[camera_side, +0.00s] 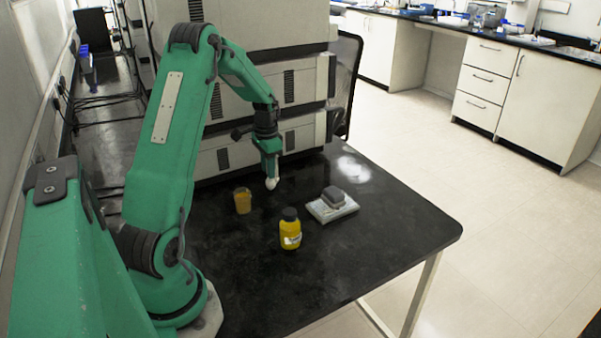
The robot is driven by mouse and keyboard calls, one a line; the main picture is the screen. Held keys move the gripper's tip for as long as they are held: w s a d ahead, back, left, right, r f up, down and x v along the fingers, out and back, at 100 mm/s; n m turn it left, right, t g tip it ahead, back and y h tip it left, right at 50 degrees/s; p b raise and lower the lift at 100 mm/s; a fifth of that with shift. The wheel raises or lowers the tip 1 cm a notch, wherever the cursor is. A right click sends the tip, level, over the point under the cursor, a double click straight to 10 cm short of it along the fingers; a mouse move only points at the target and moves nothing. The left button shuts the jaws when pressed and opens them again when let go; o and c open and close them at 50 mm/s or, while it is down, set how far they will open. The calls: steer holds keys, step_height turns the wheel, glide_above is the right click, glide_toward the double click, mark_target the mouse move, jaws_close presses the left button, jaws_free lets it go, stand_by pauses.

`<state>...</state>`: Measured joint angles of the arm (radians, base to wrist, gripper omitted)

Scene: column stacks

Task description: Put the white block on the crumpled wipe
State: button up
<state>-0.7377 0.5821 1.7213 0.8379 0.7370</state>
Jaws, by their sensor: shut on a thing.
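My gripper (270,175) is above the black table, pointing down and shut on a small white thing (271,184). I take this to be the white block; it is mostly hidden by the fingers and too small to tell its shape. It appears held above the table, behind and between the amber cup and the flat pale slab. I cannot make out a crumpled wipe for certain.
An amber cup (243,202) stands to the gripper's lower left. A yellow bottle with a black cap (290,232) stands in front. A pale slab (322,213) bears a grey block (333,196) at right. The table's (400,225) right part is clear. Large grey machines stand behind.

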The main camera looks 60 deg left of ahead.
steer(key=shift+f, duration=0.1)
steer(key=o, duration=0.9)
steer(key=shift+o, duration=0.2)
step_height(320, 180, up, 12)
stand_by(0.4)
stand_by(0.5)
